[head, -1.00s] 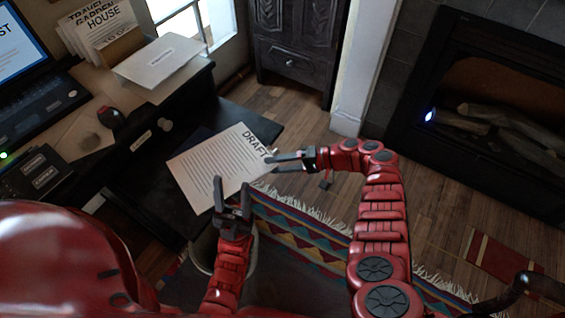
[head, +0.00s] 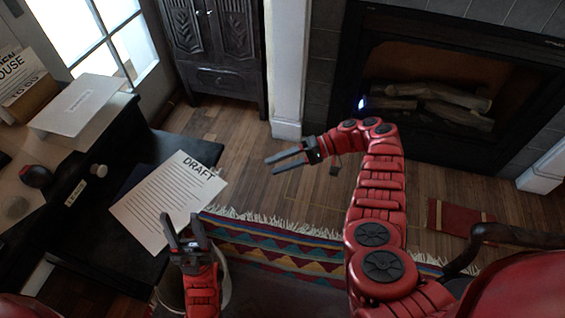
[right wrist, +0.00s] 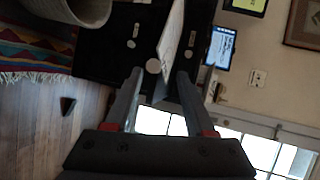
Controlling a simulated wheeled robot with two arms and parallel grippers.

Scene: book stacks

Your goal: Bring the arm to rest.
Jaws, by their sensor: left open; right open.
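My right arm, red and segmented, stands bent at the right of the head view. Its gripper (head: 287,158) is open with nothing between the fingers, above the wood floor. In the right wrist view its two fingers (right wrist: 155,88) are spread. My left gripper (head: 185,226) is open and points up at the lower middle of the head view, just below the sheet marked DRAFT (head: 165,200). I cannot tell whether it touches the sheet. The sheet lies over a black surface by the desk.
A white folder (head: 78,103) lies on the desk at the left. A pale bin (head: 222,285) is partly hidden behind my left gripper. A patterned rug (head: 270,247) covers the floor. A fireplace (head: 430,95) and a dark cabinet (head: 215,45) stand at the back.

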